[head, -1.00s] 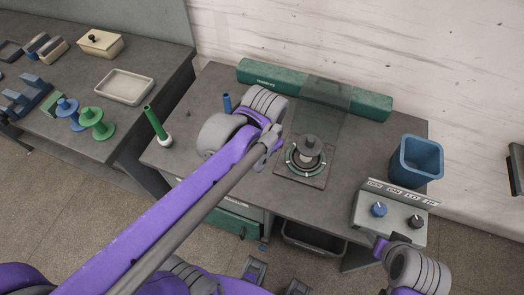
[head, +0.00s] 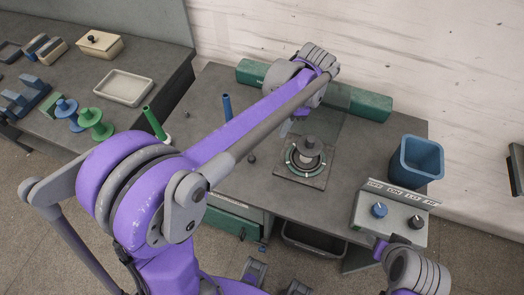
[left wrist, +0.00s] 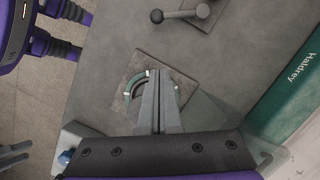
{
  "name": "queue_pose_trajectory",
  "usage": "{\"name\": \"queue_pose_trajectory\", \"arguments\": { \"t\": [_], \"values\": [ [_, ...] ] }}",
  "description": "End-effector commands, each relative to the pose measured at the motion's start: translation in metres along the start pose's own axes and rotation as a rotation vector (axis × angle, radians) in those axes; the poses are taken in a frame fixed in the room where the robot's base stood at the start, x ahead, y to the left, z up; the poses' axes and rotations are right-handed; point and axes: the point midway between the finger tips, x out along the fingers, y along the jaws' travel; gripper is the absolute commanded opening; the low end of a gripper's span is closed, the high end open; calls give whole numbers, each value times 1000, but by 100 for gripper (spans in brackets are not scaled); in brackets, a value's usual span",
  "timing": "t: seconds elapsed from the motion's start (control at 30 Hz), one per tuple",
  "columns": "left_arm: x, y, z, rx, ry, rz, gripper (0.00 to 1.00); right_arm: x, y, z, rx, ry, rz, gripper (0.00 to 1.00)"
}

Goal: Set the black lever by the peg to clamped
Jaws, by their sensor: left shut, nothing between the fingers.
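The black lever (left wrist: 180,14) shows at the top edge of the left wrist view, with a ball-ended handle pointing left from its mount. In the head view only its ball end (head: 251,157) seems to show; my left arm covers the rest. The grey peg (head: 310,146) stands on a ringed square plate (head: 285,172). My left gripper (head: 286,128) is shut and empty, above the plate's far left side and apart from the lever. Its fingers (left wrist: 158,100) cover part of the plate in the wrist view. Part of my right arm shows at lower right; its fingers are unclear.
A green beam (head: 372,105) runs along the table's back. A blue bin (head: 416,160) and a control box (head: 365,215) with two knobs stand at the right. A blue rod (head: 227,107) and a green rod (head: 154,123) stand at the left.

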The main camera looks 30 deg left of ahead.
Motion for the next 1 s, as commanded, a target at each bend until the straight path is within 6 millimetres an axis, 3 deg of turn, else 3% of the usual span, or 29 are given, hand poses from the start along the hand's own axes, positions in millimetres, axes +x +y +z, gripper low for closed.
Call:
{"name": "queue_pose_trajectory", "arguments": {
  "t": [0.27,0.67,0.8,1.0],
  "values": [
    [21,0,0,-1,1,0,0,1,0,1,0,-1,0,50],
    [105,0,0,-2,1,-1,0,6,0,5,0,-4,0,50],
    [110,0,22,-4,2,-1,0,2,0,2,0,-1,0,50],
    [116,0,35,-3,2,-1,0,0,0,0,0,0,0,50]
  ]
}}
